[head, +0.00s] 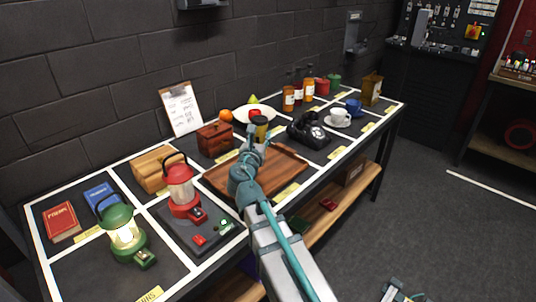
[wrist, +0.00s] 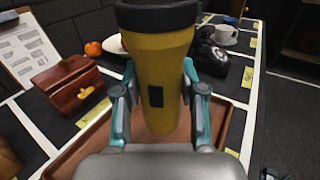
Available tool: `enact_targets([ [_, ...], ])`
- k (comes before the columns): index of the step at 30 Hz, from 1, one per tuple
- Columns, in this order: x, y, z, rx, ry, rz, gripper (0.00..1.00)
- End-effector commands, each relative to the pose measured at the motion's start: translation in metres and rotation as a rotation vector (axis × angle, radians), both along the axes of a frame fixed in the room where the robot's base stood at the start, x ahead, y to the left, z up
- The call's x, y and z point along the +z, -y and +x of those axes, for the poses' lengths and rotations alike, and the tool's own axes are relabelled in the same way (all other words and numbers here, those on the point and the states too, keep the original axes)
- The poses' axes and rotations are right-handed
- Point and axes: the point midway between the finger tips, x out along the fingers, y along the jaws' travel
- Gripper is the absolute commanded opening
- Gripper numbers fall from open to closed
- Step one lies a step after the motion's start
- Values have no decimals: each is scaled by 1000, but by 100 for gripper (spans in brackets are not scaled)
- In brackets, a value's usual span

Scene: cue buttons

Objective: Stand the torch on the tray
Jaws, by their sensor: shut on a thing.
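The torch is yellow with a black head and a dark switch patch; it shows in the wrist view (wrist: 158,70) and partly in the head view (head: 261,132). My gripper (head: 254,145) is shut on it, with a finger on each side of its body in the wrist view (wrist: 160,104). The torch is roughly upright, black head up. The brown wooden tray (head: 287,183) lies on the table under my gripper, and its edge shows in the wrist view (wrist: 75,152). I cannot tell whether the torch's base touches the tray.
A wooden box (head: 215,138) stands behind the tray to the left, and a black telephone (head: 308,130) to the right. A red lantern (head: 182,188) and a green lantern (head: 123,232) stand at the left. A white plate (head: 246,113) with fruit is behind.

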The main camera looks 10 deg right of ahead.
Motion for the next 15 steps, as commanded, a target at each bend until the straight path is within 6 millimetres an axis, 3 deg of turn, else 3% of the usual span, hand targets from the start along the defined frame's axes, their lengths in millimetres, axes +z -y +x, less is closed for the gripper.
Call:
enact_targets([
  [1,-6,6,15,-3,-1,0,0],
  [4,-16,17,34,-2,-2,-1,0],
  [9,-46,28,54,0,-1,-1,0],
  [15,-63,36,66,1,1,0,0],
])
